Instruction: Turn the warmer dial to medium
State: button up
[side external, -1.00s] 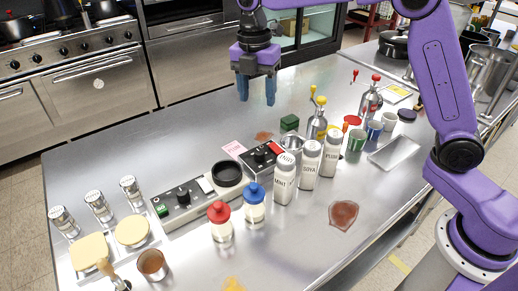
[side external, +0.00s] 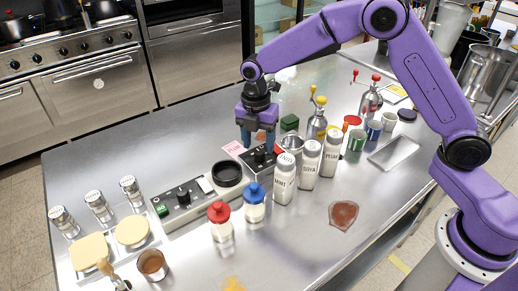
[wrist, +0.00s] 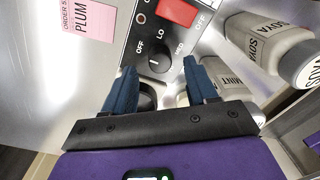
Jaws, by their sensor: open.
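The warmer dial (wrist: 154,58) is a round black knob on a dark control box (wrist: 130,28) with a red rocker switch (wrist: 178,12). OFF, LO and MED are printed around the knob. A short light mark shows on the knob, but I cannot tell surely which label it points to. My gripper (wrist: 161,78) is open, its blue fingers apart on either side of the knob's near edge in the wrist view. In the side view my gripper (side external: 257,144) is pointing down over the box (side external: 258,163), partly hiding the knob. Contact with the knob cannot be told.
White bottles (side external: 285,178) stand close to the box's right; one labelled MINT (wrist: 232,85) is near the right finger. A pink PLUM card (side external: 234,149) lies left. Open table lies behind left.

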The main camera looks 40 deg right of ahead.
aim_at(259, 152)
jog(key=shift+s+f, duration=0.1)
jog(key=shift+f, duration=1.45)
jog(key=c, duration=1.1)
jog(key=shift+o, duration=0.2)
